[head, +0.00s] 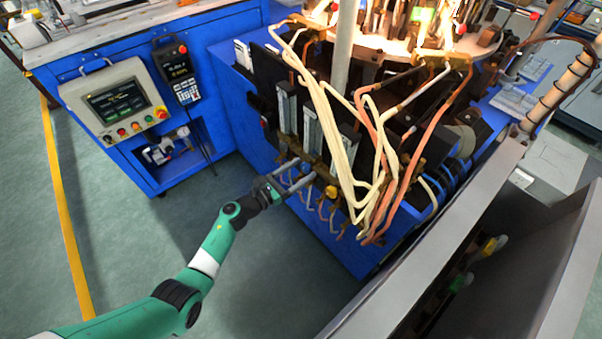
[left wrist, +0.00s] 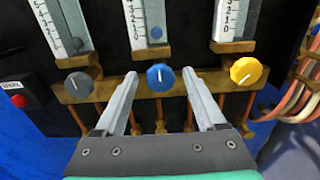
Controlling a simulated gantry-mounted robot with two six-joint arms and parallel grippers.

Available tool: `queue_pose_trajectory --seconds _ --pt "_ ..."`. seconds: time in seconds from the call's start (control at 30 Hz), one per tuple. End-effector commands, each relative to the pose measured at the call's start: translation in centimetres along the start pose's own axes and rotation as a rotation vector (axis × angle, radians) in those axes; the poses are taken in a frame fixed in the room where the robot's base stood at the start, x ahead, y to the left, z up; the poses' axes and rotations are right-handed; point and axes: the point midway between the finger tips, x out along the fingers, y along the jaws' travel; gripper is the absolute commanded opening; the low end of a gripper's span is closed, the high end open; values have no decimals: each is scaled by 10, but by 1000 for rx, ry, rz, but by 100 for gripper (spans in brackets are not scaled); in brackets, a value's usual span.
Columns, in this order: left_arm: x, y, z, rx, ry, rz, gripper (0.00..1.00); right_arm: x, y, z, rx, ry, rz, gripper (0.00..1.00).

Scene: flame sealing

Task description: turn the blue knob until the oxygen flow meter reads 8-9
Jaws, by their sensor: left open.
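The blue knob (left wrist: 160,77) sits in the middle of a brass manifold in the left wrist view, its white mark pointing about straight up. Above it stands a flow meter (left wrist: 153,22) with a printed scale and a blue ball (left wrist: 156,33) low in its tube; the exact reading is too small to tell. My left gripper (left wrist: 162,80) is open, its two fingers reaching towards the knob, one to each side of it. I cannot tell whether they touch it. In the head view the left gripper (head: 293,176) is at the front of the blue machine. My right gripper is not in view.
A grey knob (left wrist: 78,84) is left of the blue one and a yellow knob (left wrist: 246,71) right of it, each below its own meter. A red button (left wrist: 18,101) is at far left. Cream hoses (head: 335,140) hang right of the meters. A control panel (head: 118,103) stands at left.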

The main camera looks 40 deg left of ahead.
Motion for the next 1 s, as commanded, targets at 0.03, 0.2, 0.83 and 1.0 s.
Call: queue_pose_trajectory --seconds 0.03,0.2,0.83,1.0 --pt "3 0 -1 0 0 0 72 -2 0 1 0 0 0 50" --pt "4 0 0 -1 1 1 72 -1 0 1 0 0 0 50" --pt "4 0 0 -1 0 0 0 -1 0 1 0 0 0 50" --pt "4 0 1 -18 0 0 0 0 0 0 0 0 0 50"
